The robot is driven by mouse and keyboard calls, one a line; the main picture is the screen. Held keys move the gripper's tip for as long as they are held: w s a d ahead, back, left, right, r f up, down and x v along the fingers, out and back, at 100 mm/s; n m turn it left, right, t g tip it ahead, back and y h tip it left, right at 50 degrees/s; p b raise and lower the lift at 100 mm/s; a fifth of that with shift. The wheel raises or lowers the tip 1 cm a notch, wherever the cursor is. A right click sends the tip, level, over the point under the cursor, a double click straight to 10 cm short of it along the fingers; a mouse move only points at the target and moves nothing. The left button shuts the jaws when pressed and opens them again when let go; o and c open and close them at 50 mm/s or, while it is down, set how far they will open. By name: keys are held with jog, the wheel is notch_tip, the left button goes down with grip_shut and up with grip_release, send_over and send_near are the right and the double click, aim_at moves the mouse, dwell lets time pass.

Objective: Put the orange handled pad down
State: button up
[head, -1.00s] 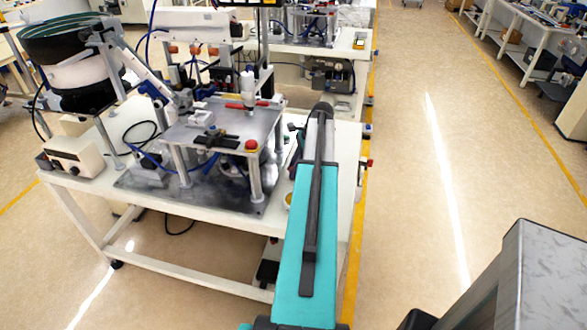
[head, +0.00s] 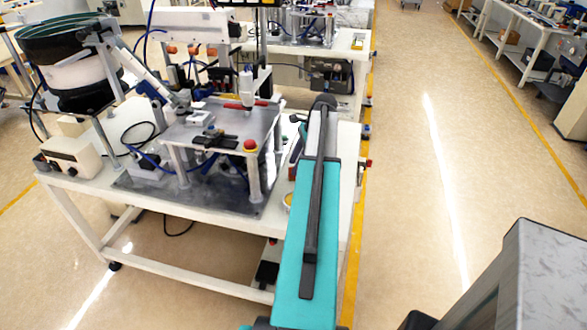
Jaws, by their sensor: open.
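My teal arm reaches from the bottom of the head view up over the right end of the near white table (head: 215,283). My gripper does not show; the arm hides the space behind and below it. I cannot make out the orange handled pad for certain. A small round yellow-orange rimmed thing (head: 288,199) shows on the table just left of my arm, partly covered by it. I cannot tell what it is.
A metal fixture plate on posts (head: 225,125) with a red button (head: 250,145) stands left of my arm. A bowl feeder (head: 75,70) and a beige control box (head: 72,158) are further left. Open floor (head: 430,180) lies to the right.

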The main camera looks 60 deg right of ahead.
jog(key=b+v, duration=0.1)
jog(key=v, duration=0.8)
jog(key=shift+b, duration=0.35)
dwell(0.4)
